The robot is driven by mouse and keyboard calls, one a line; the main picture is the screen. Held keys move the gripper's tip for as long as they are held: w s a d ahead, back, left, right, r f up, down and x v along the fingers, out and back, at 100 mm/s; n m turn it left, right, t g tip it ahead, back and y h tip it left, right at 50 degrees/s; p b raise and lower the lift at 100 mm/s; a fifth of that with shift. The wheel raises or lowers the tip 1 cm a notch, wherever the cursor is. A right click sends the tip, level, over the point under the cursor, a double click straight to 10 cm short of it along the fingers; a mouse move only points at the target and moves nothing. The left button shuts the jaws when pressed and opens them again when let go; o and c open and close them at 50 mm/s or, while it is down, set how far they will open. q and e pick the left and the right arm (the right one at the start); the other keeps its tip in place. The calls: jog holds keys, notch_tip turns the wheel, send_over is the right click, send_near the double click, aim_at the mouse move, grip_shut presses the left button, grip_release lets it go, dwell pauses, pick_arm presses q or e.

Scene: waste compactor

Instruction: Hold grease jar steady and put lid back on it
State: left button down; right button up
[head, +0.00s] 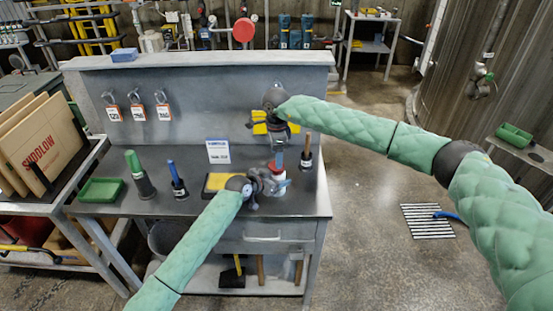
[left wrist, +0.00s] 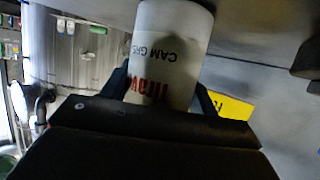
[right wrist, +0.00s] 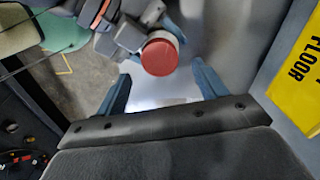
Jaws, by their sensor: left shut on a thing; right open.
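The grease jar (head: 278,188) is a white cylinder with dark and red print, held over the front right of the workbench. My left gripper (head: 262,184) is shut around its side; the jar fills the gap between the fingers in the left wrist view (left wrist: 172,50). A red round lid (right wrist: 160,56) shows on the jar's top in the right wrist view; I cannot tell how firmly it sits. My right gripper (head: 279,160) is above the jar, pointing down. Its blue fingers are open and apart, with the red lid ahead of them and nothing between them.
On the workbench (head: 120,212) stand a green-handled tool (head: 137,172), a blue-handled tool (head: 177,180) and a brown-handled one (head: 306,150). A green tray (head: 101,190) lies at left. The grey back panel (head: 200,92) rises behind, with yellow signs close to my right gripper.

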aim_at(277, 179)
jog(key=shift+c, duration=0.4)
jog(key=shift+s+a+f, duration=0.15)
jog(key=shift+s+f, duration=0.15)
jog(key=shift+f, duration=0.15)
jog(key=shift+w+a+r+y, duration=0.15)
jog(key=shift+a+r, duration=0.15)
jog(key=shift+r, duration=0.2)
jog(key=shift+a+r+y, duration=0.15)
jog(key=shift+a+r, duration=0.1)
jog(key=shift+r, duration=0.2)
jog(key=shift+w+d+r+n, duration=0.2)
jog(key=shift+r+n, duration=0.1)
jog(key=shift+r, duration=0.35)
jog(key=shift+w+d+r+n, duration=0.1)
jog(key=shift+d+r+n, duration=0.15)
jog(key=shift+r, duration=0.35)
jog(key=shift+s+d+n, duration=0.15)
jog(key=shift+d+n, duration=0.1)
jog(key=shift+n, duration=0.3)
jog(key=shift+f, duration=0.15)
jog(key=shift+f, duration=3.85)
